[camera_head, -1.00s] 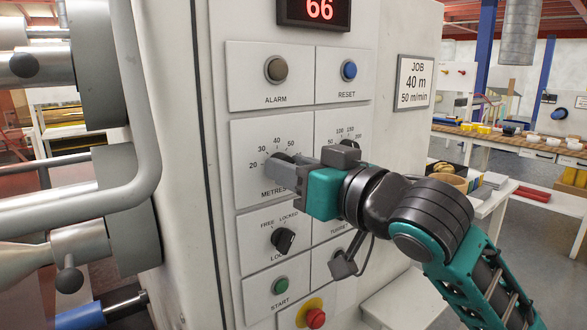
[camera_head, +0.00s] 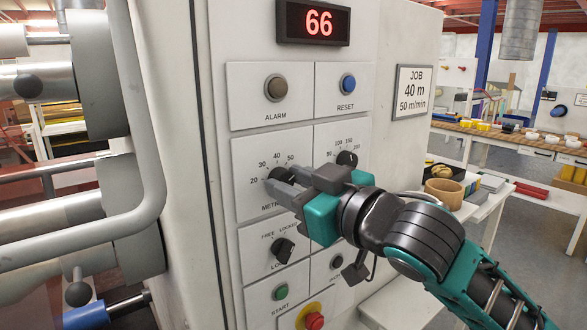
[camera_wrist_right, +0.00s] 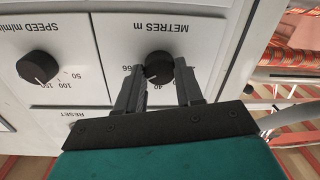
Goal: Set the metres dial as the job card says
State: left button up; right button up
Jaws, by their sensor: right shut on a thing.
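The metres dial (camera_head: 279,174) is a black knob on the white control panel, with a scale whose 20, 30, 40 and 50 marks show in the head view. My right gripper (camera_head: 286,182) is shut on this knob, its grey fingers partly hiding it. In the right wrist view, upside down, the knob (camera_wrist_right: 159,66) sits between the two fingers of the gripper (camera_wrist_right: 158,86). A pale mark shows on the knob's lower left edge there; its exact reading is unclear. The job card (camera_head: 412,92) reads 40 m and 50 m/min. My left gripper is not in view.
The speed dial (camera_head: 346,159) is just right of the gripper. The lock knob (camera_head: 283,250), green start button (camera_head: 280,292) and red button (camera_head: 314,320) are below. Machine rollers and a bent grey bar (camera_head: 150,170) stand at left.

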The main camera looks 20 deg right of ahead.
jog(key=n+p, duration=0.2)
jog(key=shift+r+n, duration=0.2)
jog(key=shift+n, duration=0.2)
jog(key=shift+n+p, duration=0.4)
jog(key=shift+p, duration=0.2)
jog(key=n+p, duration=0.3)
jog(key=n, duration=0.1)
jog(key=n+p, duration=0.1)
jog(key=n, duration=0.1)
jog(key=shift+a+f+n+h, duration=0.1)
jog(key=shift+f+n+h, duration=0.05)
jog(key=shift+n+h, duration=0.25)
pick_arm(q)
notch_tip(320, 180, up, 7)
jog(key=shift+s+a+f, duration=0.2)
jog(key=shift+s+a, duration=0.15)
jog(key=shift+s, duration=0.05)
pick_arm(e)
jog(key=shift+n, duration=0.5)
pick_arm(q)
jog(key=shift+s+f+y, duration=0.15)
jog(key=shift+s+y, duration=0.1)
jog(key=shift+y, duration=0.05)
pick_arm(e)
jog(key=o, duration=1)
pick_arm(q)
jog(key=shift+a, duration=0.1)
pick_arm(e)
jog(key=shift+o, duration=0.2)
